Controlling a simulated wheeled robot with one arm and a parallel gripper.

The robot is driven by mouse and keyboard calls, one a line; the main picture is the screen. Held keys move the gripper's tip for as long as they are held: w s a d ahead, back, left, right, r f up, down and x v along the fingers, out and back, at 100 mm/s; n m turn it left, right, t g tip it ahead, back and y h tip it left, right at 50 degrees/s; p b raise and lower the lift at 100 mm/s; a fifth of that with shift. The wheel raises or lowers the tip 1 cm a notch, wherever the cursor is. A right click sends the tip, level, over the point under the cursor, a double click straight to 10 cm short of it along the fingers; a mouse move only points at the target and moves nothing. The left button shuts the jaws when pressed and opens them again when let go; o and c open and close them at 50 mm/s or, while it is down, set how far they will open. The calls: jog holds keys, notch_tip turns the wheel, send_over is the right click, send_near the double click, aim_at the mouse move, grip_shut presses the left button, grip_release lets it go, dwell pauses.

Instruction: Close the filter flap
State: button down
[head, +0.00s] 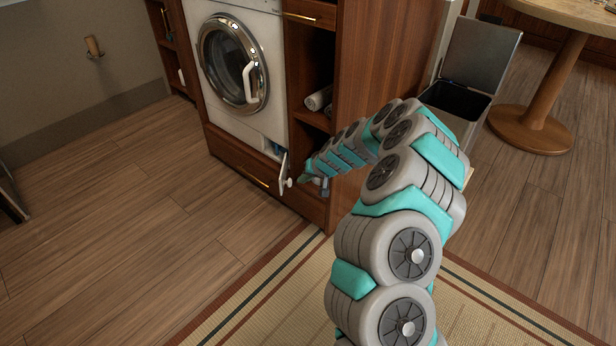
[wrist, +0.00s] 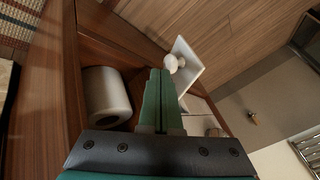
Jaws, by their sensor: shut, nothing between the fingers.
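The white filter flap (head: 284,170) stands open at the lower right of the washing machine (head: 270,105), swung out from the front, with a round white knob (head: 289,183) on it. Beside it, the filter recess (head: 274,149) shows as a small opening. In the wrist view the flap (wrist: 189,66) is tilted just beyond my fingertips, to their right, with its knob (wrist: 173,63) near them. My gripper (head: 304,178) is to the right of the flap. In the wrist view my gripper (wrist: 160,72) has its green fingers together and empty. Whether a fingertip touches the flap cannot be told.
A drawer (head: 240,170) with a brass handle lies below. An open bin (head: 457,100) and a round table (head: 535,115) are further right. Floor at left is clear.

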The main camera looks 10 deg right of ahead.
jog(key=shift+b+x, duration=0.35)
jog(key=shift+x, duration=1.9)
jog(key=shift+s+a+r, duration=0.1)
jog(key=shift+a, duration=0.05)
